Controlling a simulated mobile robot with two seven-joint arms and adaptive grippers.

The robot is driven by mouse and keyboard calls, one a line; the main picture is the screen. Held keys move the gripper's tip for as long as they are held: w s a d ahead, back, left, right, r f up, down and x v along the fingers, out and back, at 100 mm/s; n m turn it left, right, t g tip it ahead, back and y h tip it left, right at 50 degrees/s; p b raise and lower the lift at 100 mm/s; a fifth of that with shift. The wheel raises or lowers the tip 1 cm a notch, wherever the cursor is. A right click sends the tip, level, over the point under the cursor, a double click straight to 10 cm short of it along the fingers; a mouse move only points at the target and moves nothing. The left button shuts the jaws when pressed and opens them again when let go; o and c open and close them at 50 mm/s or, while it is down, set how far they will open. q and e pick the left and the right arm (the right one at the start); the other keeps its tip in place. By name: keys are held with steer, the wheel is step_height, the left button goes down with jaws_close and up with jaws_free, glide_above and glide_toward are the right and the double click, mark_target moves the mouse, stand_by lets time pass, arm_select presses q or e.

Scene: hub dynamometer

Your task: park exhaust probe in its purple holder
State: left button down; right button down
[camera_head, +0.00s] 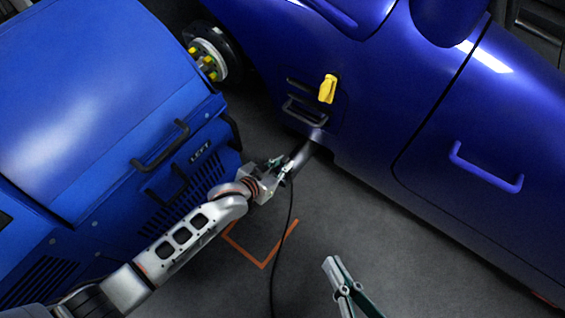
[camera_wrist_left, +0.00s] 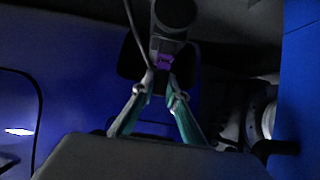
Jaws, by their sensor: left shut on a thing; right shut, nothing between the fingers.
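My left gripper (camera_head: 276,170) is shut beside the grey tailpipe (camera_head: 303,153) under the blue car. In the left wrist view its fingertips (camera_wrist_left: 162,84) meet at a dark part with a purple patch (camera_wrist_left: 164,61), just below a dark round cylinder (camera_wrist_left: 175,14). I take the held part to be the exhaust probe, since a black cable (camera_head: 289,215) runs down from the gripper; its shape is mostly hidden. Whether the probe is inside the pipe, I cannot tell. My right gripper (camera_head: 334,262) is shut and empty above the floor. I cannot make out a purple holder.
The blue dynamometer cabinet (camera_head: 90,100) stands at the left, with black handles and a "LEFT" label. The blue car (camera_head: 420,90) fills the upper right, with a yellow piece (camera_head: 327,88) on its side. A wheel hub (camera_head: 208,55) is at the top. Grey floor (camera_head: 410,245) is clear.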

arm_select(q)
steer(key=shift+r+p, duration=0.6)
arm_select(e)
steer(key=shift+w+r+t, duration=0.15)
steer(key=shift+w+r, duration=0.1)
steer(key=shift+r, duration=0.25)
steer(key=shift+w+r+t, duration=0.15)
steer(key=shift+w+r, duration=0.05)
steer(key=shift+r, duration=0.3)
